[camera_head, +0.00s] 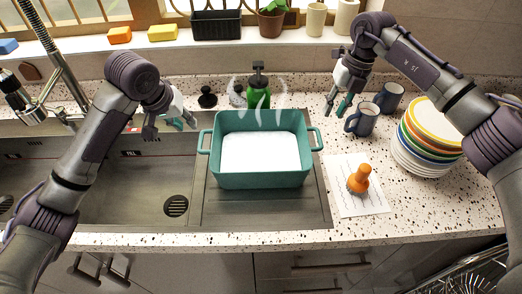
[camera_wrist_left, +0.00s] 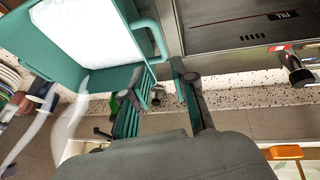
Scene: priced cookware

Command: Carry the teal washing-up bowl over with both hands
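The teal washing-up bowl (camera_head: 262,180) stands upright on the grey drainboard, holding something white and foamy, with steam marks above it. It has a loop handle at the left (camera_head: 205,141) and one at the right (camera_head: 316,138). My left gripper (camera_head: 172,126) is open and empty, left of and apart from the left handle. In the left wrist view the open fingers (camera_wrist_left: 160,92) lie close to the bowl's handle (camera_wrist_left: 153,38). My right gripper (camera_head: 338,102) looks open and empty, above and right of the right handle, near the mugs.
The sink (camera_head: 130,190) lies left of the drainboard (camera_head: 265,212). A green bottle (camera_head: 258,92) stands behind the bowl. To the right are blue mugs (camera_head: 362,120), a plate stack (camera_head: 428,140), and an orange brush (camera_head: 359,180) on a paper sheet (camera_head: 345,205).

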